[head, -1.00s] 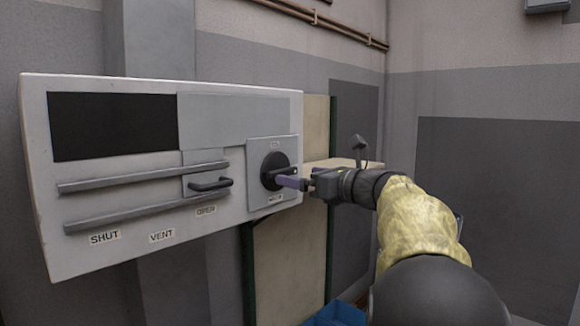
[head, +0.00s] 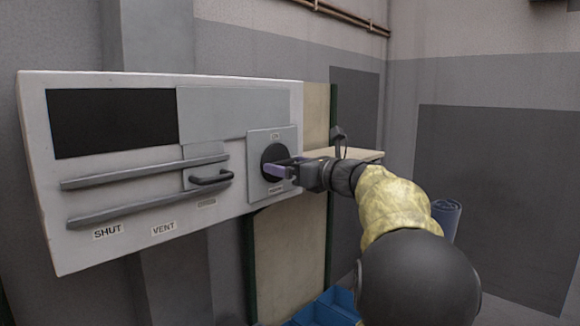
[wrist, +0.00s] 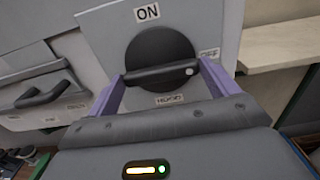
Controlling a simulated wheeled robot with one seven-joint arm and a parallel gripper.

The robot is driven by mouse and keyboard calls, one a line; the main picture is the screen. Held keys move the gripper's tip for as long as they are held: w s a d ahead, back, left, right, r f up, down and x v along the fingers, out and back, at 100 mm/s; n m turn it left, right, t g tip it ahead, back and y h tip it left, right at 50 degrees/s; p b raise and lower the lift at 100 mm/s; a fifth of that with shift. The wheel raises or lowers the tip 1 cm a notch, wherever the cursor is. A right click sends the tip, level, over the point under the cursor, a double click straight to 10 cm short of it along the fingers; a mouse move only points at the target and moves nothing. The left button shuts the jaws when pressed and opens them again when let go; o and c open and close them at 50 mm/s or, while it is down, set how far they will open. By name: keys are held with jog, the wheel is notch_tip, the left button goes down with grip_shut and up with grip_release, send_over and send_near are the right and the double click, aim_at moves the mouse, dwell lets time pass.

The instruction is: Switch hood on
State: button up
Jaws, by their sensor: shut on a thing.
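The hood switch is a round black knob (head: 270,154) on a light grey plate at the right end of the white panel (head: 120,225). In the wrist view the knob (wrist: 150,48) has a raised black bar handle (wrist: 150,74) with a white dot at its right end, towards the OFF label (wrist: 209,54). The ON label (wrist: 147,12) is above the knob and the HOOD label (wrist: 169,99) is below. My gripper (wrist: 160,77) is shut on the bar, one purple finger at each end; in the head view the gripper (head: 279,170) partly covers the knob.
Left of the knob, a black handle (head: 211,178) sits between two grey rails (head: 145,173), above the SHUT (head: 108,232) and VENT (head: 163,229) labels. A ledge (head: 357,154) lies behind my wrist. Blue bins (head: 325,305) stand below.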

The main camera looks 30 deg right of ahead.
jog(key=shift+f+n+b, duration=0.15)
jog(key=shift+n+b, duration=0.35)
jog(key=shift+b, duration=0.2)
jog(key=n+b, duration=1.3)
jog(key=n, duration=0.3)
jog(key=shift+f+n, duration=0.1)
jog(key=shift+n, duration=0.3)
jog(key=o, duration=0.8)
jog(key=shift+a, duration=0.1)
jog(key=shift+s, duration=0.1)
